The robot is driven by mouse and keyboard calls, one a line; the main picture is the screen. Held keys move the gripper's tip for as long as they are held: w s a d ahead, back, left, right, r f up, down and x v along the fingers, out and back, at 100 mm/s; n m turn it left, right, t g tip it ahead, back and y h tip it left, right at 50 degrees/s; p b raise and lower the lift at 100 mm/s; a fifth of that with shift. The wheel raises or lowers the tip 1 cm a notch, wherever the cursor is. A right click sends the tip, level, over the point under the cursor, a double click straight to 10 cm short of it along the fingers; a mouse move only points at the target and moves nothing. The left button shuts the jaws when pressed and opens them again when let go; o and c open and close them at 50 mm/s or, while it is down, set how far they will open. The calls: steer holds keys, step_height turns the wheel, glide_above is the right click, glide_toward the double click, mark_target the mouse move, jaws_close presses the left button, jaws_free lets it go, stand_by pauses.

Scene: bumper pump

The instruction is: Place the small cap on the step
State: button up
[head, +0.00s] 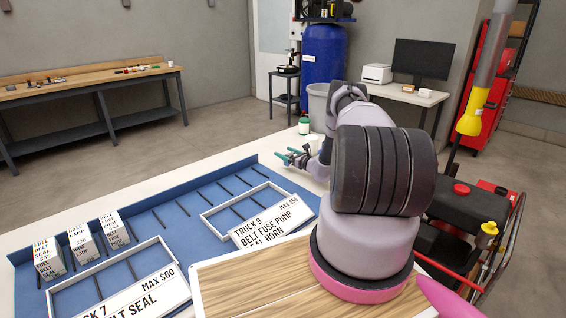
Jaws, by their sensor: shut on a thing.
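My gripper (289,156), with green fingers, is over the far edge of the blue tray (142,218), near the white table top. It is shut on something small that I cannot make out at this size. I cannot pick out the small cap or a step with certainty. A small white jar with a green lid (304,127) stands on the table just beyond my gripper. A pale object (313,142) shows between the jar and my arm, partly hidden.
The tray holds white frames with signs, one reading Truck 9 (268,225) and one reading Truck 7 (140,298). Several labelled boxes (80,240) stand at its left. A wooden board (250,282) lies in front. A grey bin (318,105) stands behind the table.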

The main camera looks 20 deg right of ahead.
step_height(320, 180, down, 4)
steer(key=shift+r, duration=0.25)
steer(key=shift+f, duration=0.2)
